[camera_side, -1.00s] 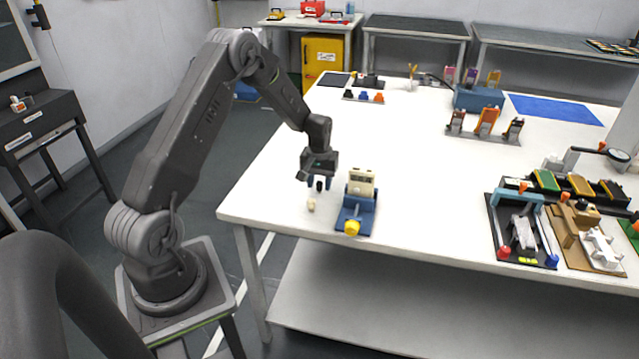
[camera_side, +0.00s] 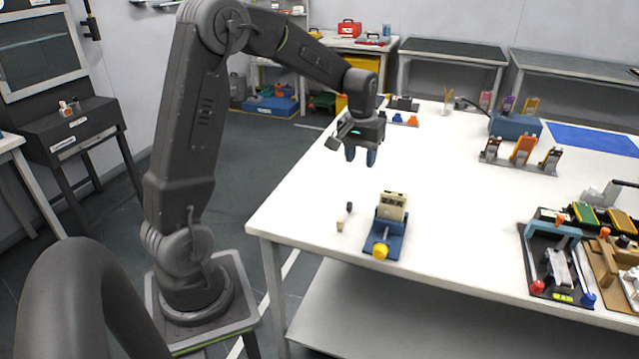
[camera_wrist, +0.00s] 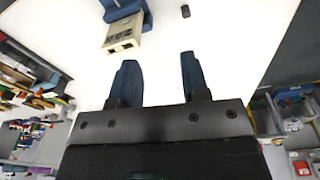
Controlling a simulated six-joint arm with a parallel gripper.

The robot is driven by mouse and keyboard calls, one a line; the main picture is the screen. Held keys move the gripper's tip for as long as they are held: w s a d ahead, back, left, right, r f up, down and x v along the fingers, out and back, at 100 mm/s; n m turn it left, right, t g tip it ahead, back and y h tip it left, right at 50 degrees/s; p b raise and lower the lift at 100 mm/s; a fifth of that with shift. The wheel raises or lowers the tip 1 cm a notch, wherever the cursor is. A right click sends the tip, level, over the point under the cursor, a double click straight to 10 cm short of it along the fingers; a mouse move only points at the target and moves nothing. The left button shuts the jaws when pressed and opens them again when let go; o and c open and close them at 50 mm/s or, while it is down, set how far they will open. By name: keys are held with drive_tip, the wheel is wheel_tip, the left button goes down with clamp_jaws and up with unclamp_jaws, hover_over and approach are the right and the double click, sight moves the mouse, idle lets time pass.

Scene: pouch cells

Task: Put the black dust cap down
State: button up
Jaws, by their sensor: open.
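The black dust cap (camera_side: 349,207) is a small dark piece on the white table, near its front left edge. In the wrist view the cap (camera_wrist: 185,11) shows at the top, apart from the fingers. My gripper (camera_side: 361,157) is open and empty, well above the table and the cap. Its two blue fingers (camera_wrist: 158,62) stand apart in the wrist view with only bare table between them. A small cream piece (camera_side: 340,225) is on the table just in front of the cap.
A blue fixture (camera_side: 381,240) with a yellow knob holds a cream block (camera_side: 392,206) just right of the cap. Orange-clipped holders (camera_side: 523,149) stand farther back, and a black frame fixture (camera_side: 558,262) is at the right. The middle of the table is clear.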

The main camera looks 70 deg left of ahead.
drive_tip(key=s+d+r+m+t, duration=0.35)
drive_tip(key=s+d+r, duration=0.6)
drive_tip(key=d, duration=0.35)
drive_tip(key=s+d+m+t, duration=0.1)
drive_tip(key=s+d+m, duration=0.2)
drive_tip(key=s+d, duration=0.3)
drive_tip(key=s, duration=0.5)
drive_tip(key=shift+f+m+h, duration=0.25)
drive_tip(key=shift+m+h, duration=0.05)
drive_tip(key=shift+m, duration=0.05)
